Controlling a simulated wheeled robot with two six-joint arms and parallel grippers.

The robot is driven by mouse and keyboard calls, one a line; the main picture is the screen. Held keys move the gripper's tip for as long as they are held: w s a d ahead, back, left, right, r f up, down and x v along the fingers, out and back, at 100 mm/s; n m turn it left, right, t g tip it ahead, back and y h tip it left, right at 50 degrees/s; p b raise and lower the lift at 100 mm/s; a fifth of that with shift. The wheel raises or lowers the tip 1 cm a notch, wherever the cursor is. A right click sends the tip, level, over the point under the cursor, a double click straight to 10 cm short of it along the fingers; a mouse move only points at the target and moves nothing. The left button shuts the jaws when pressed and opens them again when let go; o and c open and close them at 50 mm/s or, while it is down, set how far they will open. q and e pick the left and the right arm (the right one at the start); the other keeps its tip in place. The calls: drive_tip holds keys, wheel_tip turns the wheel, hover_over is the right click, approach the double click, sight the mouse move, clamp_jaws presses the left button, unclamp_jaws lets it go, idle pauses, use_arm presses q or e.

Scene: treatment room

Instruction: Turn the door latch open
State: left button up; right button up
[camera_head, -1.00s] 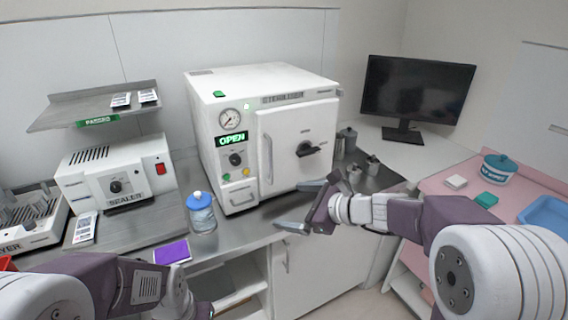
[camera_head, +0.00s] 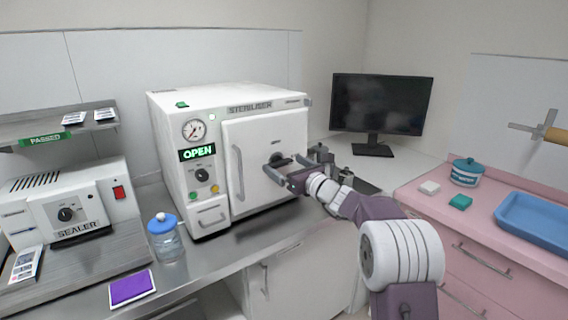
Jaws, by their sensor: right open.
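The white sterilizer (camera_head: 218,128) stands on the steel counter with its front door (camera_head: 262,134) closed flush as far as I can see. The black door latch (camera_head: 277,159) is on the right part of the door, partly hidden by my right gripper. My right gripper (camera_head: 286,168) is open, with its fingertips close to the latch, one lower left and one to the right. I cannot tell whether the fingers touch the latch. A long vertical handle (camera_head: 238,172) is on the door's left side. My left gripper is out of view.
A blue-capped bottle (camera_head: 167,238) and purple pouch (camera_head: 132,288) are on the counter at left, near the sealer (camera_head: 68,205).

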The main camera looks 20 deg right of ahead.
drive_tip(key=shift+w+a, duration=0.25)
drive_tip(key=shift+w, duration=0.25)
drive_tip(key=c, duration=1.4)
drive_tip(key=shift+o, duration=0.2)
drive_tip(key=shift+f+n+b, duration=0.15)
drive_tip(key=shift+n+b, duration=0.15)
drive_tip(key=shift+b, duration=0.3)
drive_tip(key=n+b, duration=0.7)
drive_tip(key=b, duration=0.2)
drive_tip(key=shift+a+f, duration=0.15)
drive_tip(key=n+b, duration=0.4)
drive_tip(key=n, duration=0.1)
drive_tip(key=shift+s+n, duration=0.1)
drive_tip(key=shift+n, duration=0.3)
drive_tip(key=n+b, duration=0.2)
drive_tip(key=n, duration=0.2)
drive_tip(key=shift+a, duration=0.1)
drive_tip(key=shift+n, duration=0.4)
drive_tip(key=o, duration=1.4)
drive_tip(key=shift+c, duration=0.2)
